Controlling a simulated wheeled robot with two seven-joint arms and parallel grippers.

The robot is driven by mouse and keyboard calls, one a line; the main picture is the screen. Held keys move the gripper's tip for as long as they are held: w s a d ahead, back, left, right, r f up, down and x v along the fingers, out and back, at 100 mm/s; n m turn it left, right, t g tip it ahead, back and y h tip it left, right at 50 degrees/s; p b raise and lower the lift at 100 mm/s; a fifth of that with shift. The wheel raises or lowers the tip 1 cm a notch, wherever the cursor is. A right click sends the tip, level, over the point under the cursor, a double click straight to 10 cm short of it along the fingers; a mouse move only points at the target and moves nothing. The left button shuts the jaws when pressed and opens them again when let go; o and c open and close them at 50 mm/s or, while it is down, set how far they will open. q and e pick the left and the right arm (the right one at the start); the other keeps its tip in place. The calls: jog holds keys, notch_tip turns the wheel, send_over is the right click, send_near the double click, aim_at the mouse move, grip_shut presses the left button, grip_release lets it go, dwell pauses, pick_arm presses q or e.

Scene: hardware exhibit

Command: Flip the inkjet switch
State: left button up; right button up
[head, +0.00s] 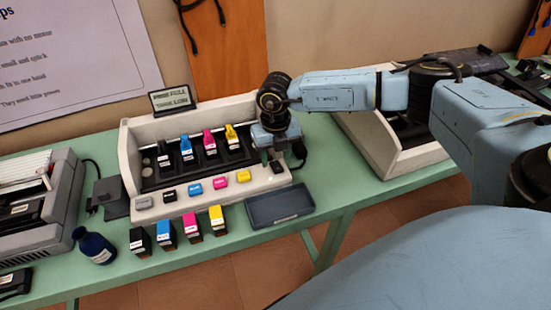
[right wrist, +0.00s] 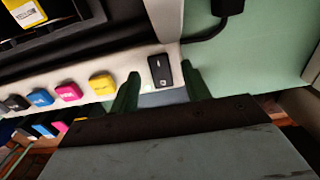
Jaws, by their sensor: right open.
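The inkjet printer (head: 152,204) is an open white machine with black, blue, magenta and yellow cartridges in its dark bay. Its switch (right wrist: 161,71) is a small black rocker at the right end of the white front ledge, beyond the yellow button; it also shows in the head view (head: 277,167). My right gripper (head: 283,152) is over that end of the printer. In the right wrist view the open, empty fingers (right wrist: 159,84) lie to either side of the switch. I cannot tell whether they touch the ledge. My left gripper is not in view.
Coloured buttons (head: 194,189) line the printer's ledge. Several cartridges (head: 165,232), a blue bottle (head: 94,246) and a dark tray (head: 280,207) stand in front on the green table (head: 349,187). A black cable (right wrist: 205,36) runs beside the printer. Other machines stand left and right.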

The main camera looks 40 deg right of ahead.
jog(key=shift+f, duration=0.75)
